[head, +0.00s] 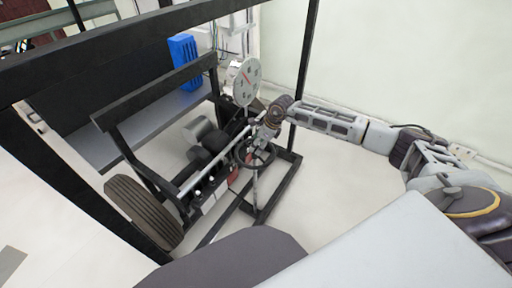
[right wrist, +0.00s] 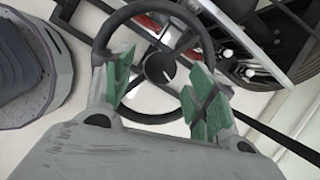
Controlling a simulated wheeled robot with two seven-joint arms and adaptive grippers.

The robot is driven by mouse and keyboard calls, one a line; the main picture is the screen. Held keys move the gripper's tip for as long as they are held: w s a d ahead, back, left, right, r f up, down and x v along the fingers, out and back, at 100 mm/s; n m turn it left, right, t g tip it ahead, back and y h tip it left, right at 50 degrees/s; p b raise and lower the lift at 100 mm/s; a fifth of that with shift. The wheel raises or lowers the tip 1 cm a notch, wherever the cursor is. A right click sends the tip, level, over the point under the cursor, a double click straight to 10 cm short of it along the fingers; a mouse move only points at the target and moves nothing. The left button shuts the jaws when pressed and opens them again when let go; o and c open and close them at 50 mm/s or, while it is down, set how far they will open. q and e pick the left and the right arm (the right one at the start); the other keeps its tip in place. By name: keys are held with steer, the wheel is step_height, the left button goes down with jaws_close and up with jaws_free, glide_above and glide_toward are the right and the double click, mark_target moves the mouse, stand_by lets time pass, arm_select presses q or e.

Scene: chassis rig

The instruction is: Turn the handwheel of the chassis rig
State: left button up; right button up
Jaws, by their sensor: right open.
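The handwheel (head: 256,153) is a dark ring on the near end of the chassis rig (head: 190,165). In the right wrist view the handwheel (right wrist: 178,12) fills the upper middle, with its round dark hub (right wrist: 158,68) and spokes showing. My right gripper (head: 262,135) is at the wheel in the head view. In the right wrist view its green-padded fingers (right wrist: 158,85) are spread apart, one on each side of the hub, overlapping the ring. I cannot tell whether the fingers touch the ring. My left gripper is not in view.
A round dial (head: 246,82) with a red needle stands above the wheel. A tyre (head: 142,210) is at the rig's left. Dark frame posts (head: 304,60) and a floor frame (head: 270,195) surround the wheel. A blue crate (head: 184,62) is behind. The floor at right is clear.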

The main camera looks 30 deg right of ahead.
steer(key=shift+x, duration=1.35)
jaws_close()
